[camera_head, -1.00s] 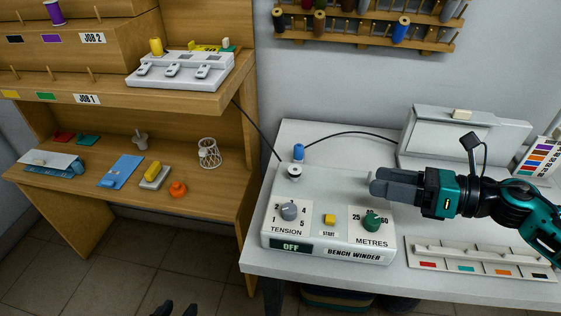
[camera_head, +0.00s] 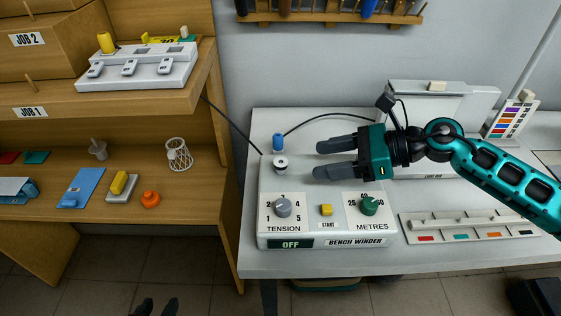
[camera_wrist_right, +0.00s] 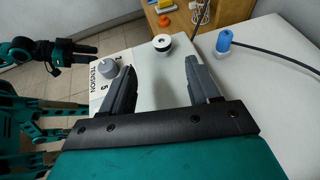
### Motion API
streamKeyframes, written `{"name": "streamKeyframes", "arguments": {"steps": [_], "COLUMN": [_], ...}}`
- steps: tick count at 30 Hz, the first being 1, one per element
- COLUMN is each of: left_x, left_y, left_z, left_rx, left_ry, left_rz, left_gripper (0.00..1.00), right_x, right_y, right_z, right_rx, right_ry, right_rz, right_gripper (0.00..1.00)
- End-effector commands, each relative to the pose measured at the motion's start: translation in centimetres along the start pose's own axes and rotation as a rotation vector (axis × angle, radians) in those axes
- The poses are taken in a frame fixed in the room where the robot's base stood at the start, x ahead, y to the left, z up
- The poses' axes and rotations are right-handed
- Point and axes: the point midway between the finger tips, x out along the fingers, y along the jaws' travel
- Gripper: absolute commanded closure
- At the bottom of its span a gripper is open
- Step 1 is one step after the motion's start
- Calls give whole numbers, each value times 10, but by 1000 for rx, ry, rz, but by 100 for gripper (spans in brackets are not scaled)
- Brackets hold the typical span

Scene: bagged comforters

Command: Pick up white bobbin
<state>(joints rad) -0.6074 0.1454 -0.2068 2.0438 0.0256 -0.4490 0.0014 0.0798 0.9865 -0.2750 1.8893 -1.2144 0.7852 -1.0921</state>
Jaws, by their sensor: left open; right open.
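A small white bobbin (camera_head: 281,165) with a dark centre sits upright on top of the bench winder (camera_head: 318,182), near its back left corner. It also shows in the right wrist view (camera_wrist_right: 162,47), ahead of and between the lines of the fingers. My right gripper (camera_head: 318,160) is open and empty over the winder, to the right of the bobbin and apart from it, fingers pointing left.
Tension and metres knobs and a yellow start button (camera_head: 326,210) are on the winder's front. A rack strip (camera_head: 468,224) lies at right. A wooden shelf unit (camera_head: 120,205) stands left.

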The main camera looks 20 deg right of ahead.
Motion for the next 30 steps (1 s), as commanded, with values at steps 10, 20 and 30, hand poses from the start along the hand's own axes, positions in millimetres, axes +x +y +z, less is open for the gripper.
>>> {"name": "streamKeyframes", "arguments": {"steps": [10,20,30], "left_x": [-1,-1,-1], "left_y": [-1,-7,-8], "left_z": [-2,-4,-2], "left_rx": [-2,6,10], "left_ry": [2,7,2], "left_rz": [-5,-15,-14], "left_gripper": [57,57,57], "right_x": [30,67,67], "right_y": [-2,-4,-4], "right_z": [6,7,6], "right_rx": [-1,0,0], "right_ry": [-4,-1,0], "right_rz": [1,1,1], "right_gripper": [39,39,51]}}
